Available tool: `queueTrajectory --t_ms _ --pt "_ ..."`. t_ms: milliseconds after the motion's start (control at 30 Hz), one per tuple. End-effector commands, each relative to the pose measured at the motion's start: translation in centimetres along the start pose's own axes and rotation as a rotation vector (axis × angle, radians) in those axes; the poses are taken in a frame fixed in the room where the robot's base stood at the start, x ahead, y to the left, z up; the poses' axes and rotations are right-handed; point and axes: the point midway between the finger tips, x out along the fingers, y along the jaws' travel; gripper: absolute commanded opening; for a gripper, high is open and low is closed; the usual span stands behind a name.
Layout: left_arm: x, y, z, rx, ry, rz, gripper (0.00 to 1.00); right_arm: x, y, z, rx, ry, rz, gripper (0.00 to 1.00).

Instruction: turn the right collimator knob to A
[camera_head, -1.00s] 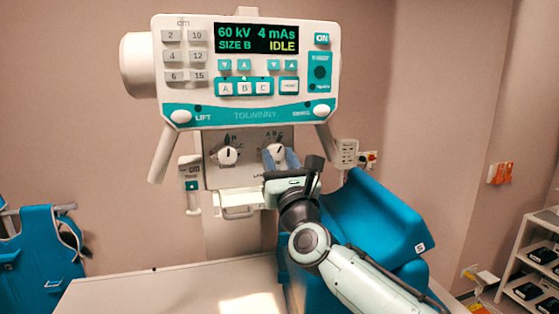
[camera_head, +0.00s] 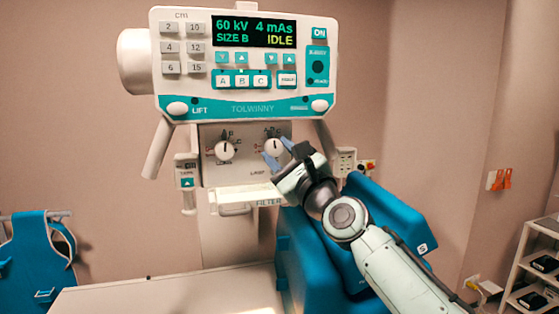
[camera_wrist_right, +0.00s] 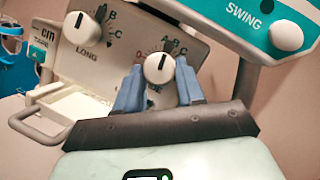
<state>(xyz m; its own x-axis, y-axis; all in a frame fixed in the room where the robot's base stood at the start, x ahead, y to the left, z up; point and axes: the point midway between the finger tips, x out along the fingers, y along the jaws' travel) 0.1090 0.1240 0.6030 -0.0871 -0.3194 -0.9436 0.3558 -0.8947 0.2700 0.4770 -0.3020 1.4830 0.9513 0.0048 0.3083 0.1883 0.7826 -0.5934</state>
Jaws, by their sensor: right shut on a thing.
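The right collimator knob (camera_head: 274,147) is a round white dial on the panel below the console, and it also shows in the right wrist view (camera_wrist_right: 159,69). Its dark pointer line stands nearly upright, leaning towards the A side of its letter scale. My right gripper (camera_head: 279,155) reaches the knob from the lower right. In the right wrist view its two blue fingers (camera_wrist_right: 159,85) lie one on each side of the knob, shut on it. The left collimator knob (camera_head: 224,150), marked LONG in the wrist view (camera_wrist_right: 82,28), is untouched. My left gripper is not in view.
The console (camera_head: 244,65) reads 60 kV, 4 mAs, SIZE B, IDLE. Handles flank the panel, and a filter tray (camera_head: 232,201) sits below it. A blue chair-like pad (camera_head: 300,250) is under my right arm. A pale table (camera_head: 170,295) lies in front.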

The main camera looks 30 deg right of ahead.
Motion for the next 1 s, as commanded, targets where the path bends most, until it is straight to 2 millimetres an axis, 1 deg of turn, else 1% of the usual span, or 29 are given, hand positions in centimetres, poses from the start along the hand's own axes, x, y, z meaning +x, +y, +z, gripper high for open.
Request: queueTrajectory --t_ms 200,400,933,967,1000 --pt "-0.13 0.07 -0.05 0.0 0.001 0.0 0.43 0.04 -0.27 0.1 -0.112 -0.001 0.044 0.08" --pt "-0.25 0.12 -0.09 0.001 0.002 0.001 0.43 0.03 -0.34 0.1 -0.168 -0.001 0.066 0.08" --pt "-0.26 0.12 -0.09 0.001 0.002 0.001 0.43 0.01 -0.32 0.08 -0.188 -0.001 0.075 0.08" --pt "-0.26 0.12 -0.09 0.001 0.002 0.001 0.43 0.01 -0.32 0.08 -0.188 -0.001 0.075 0.48" --pt "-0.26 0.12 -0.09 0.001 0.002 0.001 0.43 0.01 -0.32 0.08 -0.188 -0.001 0.075 0.61"
